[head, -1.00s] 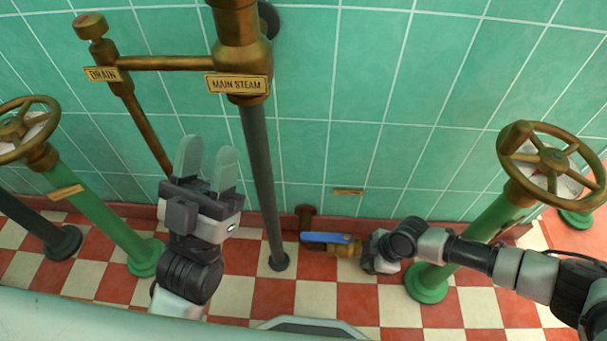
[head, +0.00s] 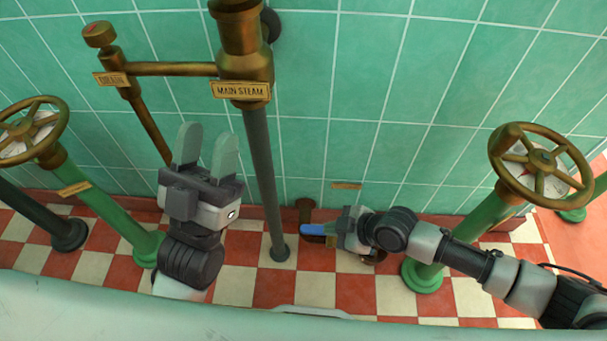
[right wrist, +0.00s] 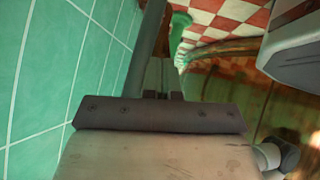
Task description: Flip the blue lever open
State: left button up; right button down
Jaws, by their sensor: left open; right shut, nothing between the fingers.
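The blue lever (head: 313,229) sits low by the wall on a brass valve (head: 378,257), just right of the grey main steam pipe. Only its left part shows in the head view; my right gripper (head: 343,232) covers the rest. My right gripper is shut and empty, pointing left at the lever. I cannot tell whether it touches the lever. The lever cannot be made out in the right wrist view. My left gripper (head: 207,152) is open and empty, held upright left of the steam pipe.
The grey main steam pipe (head: 262,170) stands between my grippers. A green pipe with a brass handwheel (head: 541,165) stands at right, close to my right arm; another brass handwheel (head: 28,131) is at left. A pale green edge (head: 130,310) runs across the front.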

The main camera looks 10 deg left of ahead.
jog(key=a+r+m+t+y, duration=0.2)
jog(key=a+r+t+y, duration=0.1)
jog(key=r, duration=0.7)
jog(key=a+r+m+t+y, duration=0.2)
jog(key=a+r+t+y, duration=0.2)
jog(key=r, duration=0.6)
jog(key=shift+t, duration=0.8)
